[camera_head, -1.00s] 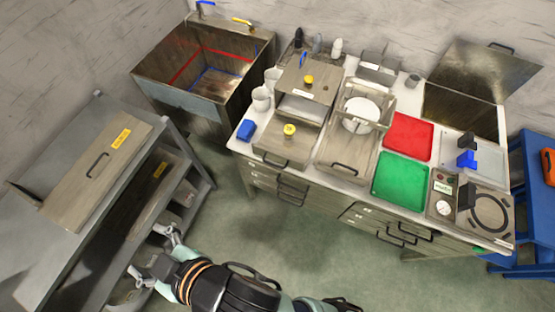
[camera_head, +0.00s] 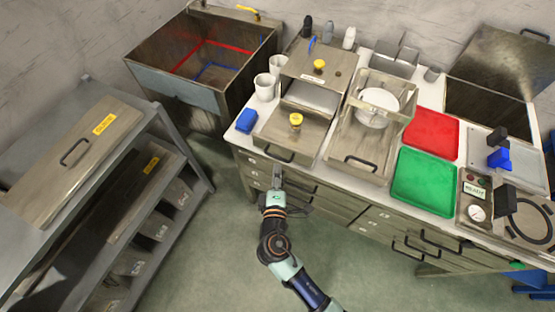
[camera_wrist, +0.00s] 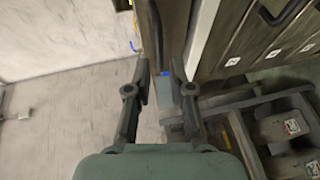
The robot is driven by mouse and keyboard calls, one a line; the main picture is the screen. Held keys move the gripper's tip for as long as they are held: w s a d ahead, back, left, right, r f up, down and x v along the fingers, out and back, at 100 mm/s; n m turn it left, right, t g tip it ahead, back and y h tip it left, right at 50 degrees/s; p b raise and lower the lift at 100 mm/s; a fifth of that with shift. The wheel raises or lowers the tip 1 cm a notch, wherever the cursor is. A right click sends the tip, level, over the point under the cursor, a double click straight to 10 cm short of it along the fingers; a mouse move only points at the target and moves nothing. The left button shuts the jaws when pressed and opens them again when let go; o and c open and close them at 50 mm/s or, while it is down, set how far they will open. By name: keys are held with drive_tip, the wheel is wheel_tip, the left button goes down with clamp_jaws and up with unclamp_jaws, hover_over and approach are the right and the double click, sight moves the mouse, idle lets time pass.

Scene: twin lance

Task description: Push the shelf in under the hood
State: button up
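The hood (camera_head: 335,67) is a wooden-topped box with a yellow knob at the back left of the counter. Beneath it, a brown shelf (camera_head: 272,128) sticks out toward the counter's front edge. The shelf carries a yellow knob (camera_head: 296,120) and has a dark handle (camera_head: 279,155) on its front. My gripper (camera_head: 277,177) is in front of the counter's upper left drawers, below the shelf's handle, and looks apart from the shelf.
A second handled tray (camera_head: 345,150) with a strainer stands right of the shelf. A blue block (camera_head: 246,120) and white cups (camera_head: 267,86) are left of it. A grey rack (camera_head: 150,210) with bins stands left, a sink (camera_head: 200,60) behind. Floor between rack and counter is clear.

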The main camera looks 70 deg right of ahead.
sight(277, 157)
drive_tip(key=x, duration=0.6)
drive_tip(key=shift+w+d+b, duration=0.1)
drive_tip(key=shift+d+b, duration=0.15)
drive_tip(key=shift+b, duration=0.15)
drive_tip(key=shift+c, duration=0.2)
clamp_jaws()
